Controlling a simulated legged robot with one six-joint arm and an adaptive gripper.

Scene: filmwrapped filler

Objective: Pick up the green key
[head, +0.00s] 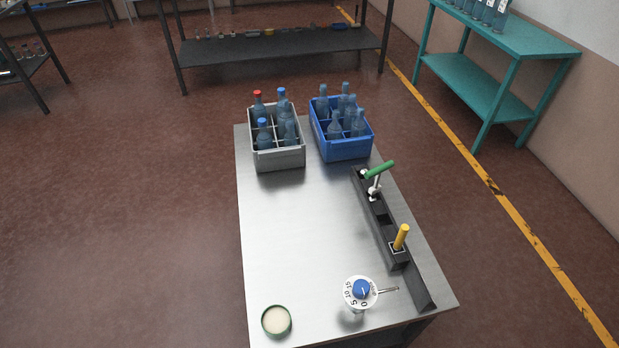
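The green key (380,169) has a green bar-shaped handle on a pale shaft. It stands at the far end of a long black rack (423,288) on the right side of the metal table. Its handle is tilted, with the right end higher, and its lower end is hidden in the rack. A yellow-handled piece (401,236) stands in the same rack, nearer to me. My gripper is not in view.
A grey crate (279,160) and a blue crate (345,149) with bottles stand at the table's (300,230) far end. A white dial with a blue knob (361,288) and a green-rimmed round dish (277,320) are at the near end. The table's middle is clear.

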